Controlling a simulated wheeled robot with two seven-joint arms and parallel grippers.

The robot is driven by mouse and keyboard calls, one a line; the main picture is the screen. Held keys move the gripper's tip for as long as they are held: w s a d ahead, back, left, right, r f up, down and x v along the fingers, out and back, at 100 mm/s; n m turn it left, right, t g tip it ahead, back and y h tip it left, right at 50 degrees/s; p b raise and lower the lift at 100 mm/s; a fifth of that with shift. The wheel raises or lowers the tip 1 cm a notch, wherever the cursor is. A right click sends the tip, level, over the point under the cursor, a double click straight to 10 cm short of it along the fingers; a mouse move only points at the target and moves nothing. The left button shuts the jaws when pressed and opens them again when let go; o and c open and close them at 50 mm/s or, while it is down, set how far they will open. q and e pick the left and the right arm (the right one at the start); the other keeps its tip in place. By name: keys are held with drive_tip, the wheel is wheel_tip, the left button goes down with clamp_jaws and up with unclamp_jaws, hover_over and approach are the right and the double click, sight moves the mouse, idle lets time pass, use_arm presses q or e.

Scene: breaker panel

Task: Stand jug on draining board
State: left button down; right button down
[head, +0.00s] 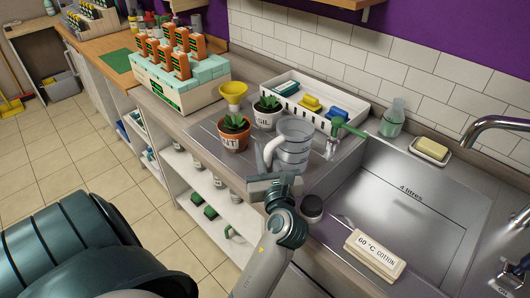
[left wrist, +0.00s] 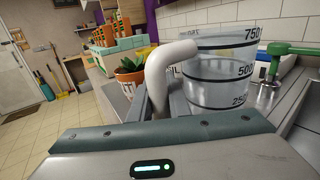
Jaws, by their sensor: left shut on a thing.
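The jug (head: 294,150) is clear with dark measuring bands and a white handle (head: 271,151). In the head view it is upright over the metal draining board (head: 205,129), left of the sink. I cannot tell whether its base touches the board. My left gripper (head: 273,181) is at the handle on the jug's near side. In the left wrist view the fingers (left wrist: 158,105) are shut around the lower part of the white handle, and the jug (left wrist: 222,70) stands upright with 250, 500 and 750 marks. My right gripper is not in view.
Two potted plants (head: 234,132) (head: 267,112) and a yellow funnel (head: 233,92) stand left of the jug. A white tray (head: 300,84) with sponges is behind. A dark round lid (head: 312,207) and a 60 °C cotton block (head: 375,255) are near the sink (head: 400,195).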

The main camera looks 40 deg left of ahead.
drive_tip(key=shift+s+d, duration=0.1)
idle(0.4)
use_arm(q)
drive_tip(key=shift+f, duration=0.2)
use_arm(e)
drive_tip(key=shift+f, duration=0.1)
use_arm(q)
drive_tip(key=shift+f, duration=0.15)
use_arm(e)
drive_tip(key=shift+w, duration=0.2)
use_arm(q)
drive_tip(key=shift+f, duration=0.2)
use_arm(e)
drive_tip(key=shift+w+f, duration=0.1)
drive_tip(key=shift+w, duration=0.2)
use_arm(q)
drive_tip(key=shift+f, duration=0.1)
drive_tip(key=c, duration=1.6)
unclamp_jaws()
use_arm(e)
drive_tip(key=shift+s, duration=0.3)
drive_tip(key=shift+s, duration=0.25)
